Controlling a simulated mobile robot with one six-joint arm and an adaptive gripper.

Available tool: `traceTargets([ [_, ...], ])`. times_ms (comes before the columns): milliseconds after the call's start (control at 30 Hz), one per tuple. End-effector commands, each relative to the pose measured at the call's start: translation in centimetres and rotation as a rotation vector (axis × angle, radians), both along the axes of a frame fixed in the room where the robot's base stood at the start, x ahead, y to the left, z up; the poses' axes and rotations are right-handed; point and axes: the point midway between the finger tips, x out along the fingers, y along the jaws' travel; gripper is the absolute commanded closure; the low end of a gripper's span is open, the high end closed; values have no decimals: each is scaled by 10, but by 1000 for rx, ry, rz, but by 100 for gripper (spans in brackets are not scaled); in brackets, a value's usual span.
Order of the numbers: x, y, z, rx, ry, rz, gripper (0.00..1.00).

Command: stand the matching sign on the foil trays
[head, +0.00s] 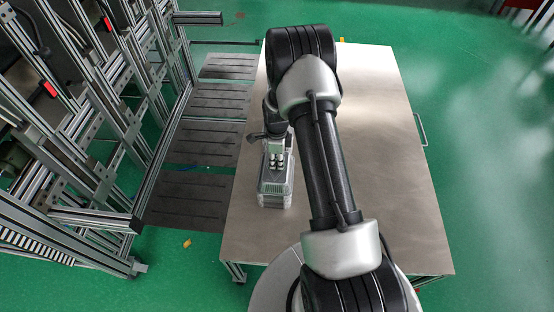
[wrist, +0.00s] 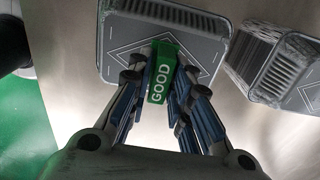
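A green sign with the white word GOOD (wrist: 161,83) is between the fingers of my gripper (wrist: 161,78) in the wrist view. The fingers appear closed on its two sides. Behind the sign is a grey foil tray (wrist: 207,48) with a ribbed rim and a diamond pattern. I cannot tell whether the sign touches it. A taller stack of foil trays (wrist: 258,55) is at the right, partly out of frame. In the head view my gripper (head: 275,164) is over a foil tray (head: 275,201) near the table's left edge. The sign is not clear there.
The metal table (head: 410,190) is bare on its right side, with a handle (head: 421,129) on the right edge. A metal frame rack (head: 120,130) stands to the left, past dark floor mats (head: 190,198). My arm hides the middle of the table.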

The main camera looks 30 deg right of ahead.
Motion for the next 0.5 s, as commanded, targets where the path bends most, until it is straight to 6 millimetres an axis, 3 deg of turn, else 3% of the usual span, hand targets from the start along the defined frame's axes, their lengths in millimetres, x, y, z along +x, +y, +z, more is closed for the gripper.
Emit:
traceTargets([
  [200, 0, 0, 0, 0, 0, 0, 65],
  [500, 0, 0, 2, 0, 0, 0, 65],
])
